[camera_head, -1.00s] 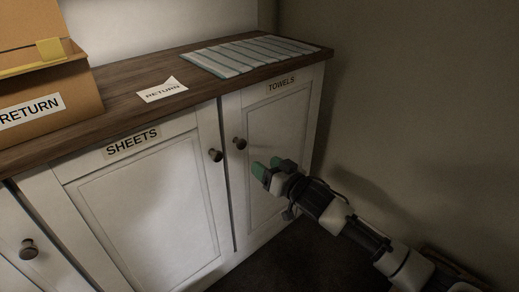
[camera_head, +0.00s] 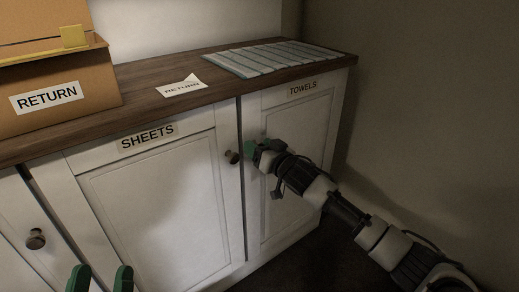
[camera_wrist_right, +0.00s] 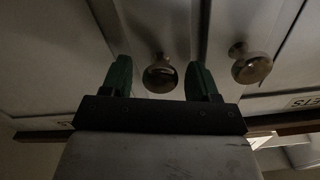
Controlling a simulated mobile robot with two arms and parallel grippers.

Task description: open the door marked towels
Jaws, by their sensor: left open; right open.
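The white cabinet door marked towels (camera_head: 324,115) is shut, its label (camera_head: 303,89) at the top. My right gripper (camera_head: 258,146) is at this door's upper left edge and hides its knob in the head view. In the right wrist view, the dark round towels knob (camera_wrist_right: 160,76) lies between the two open green fingers of my right gripper (camera_wrist_right: 161,82). I cannot tell whether the fingers touch it. My left gripper (camera_head: 100,278) shows only its two green fingertips, apart, at the bottom left in front of the sheets door.
The sheets door (camera_head: 160,200) is shut, with its knob (camera_head: 232,157) just left of my right gripper. A cardboard box marked return (camera_head: 60,75), a folded return card (camera_head: 182,88) and a striped cloth (camera_head: 270,58) are on the wooden top. A wall stands close on the right.

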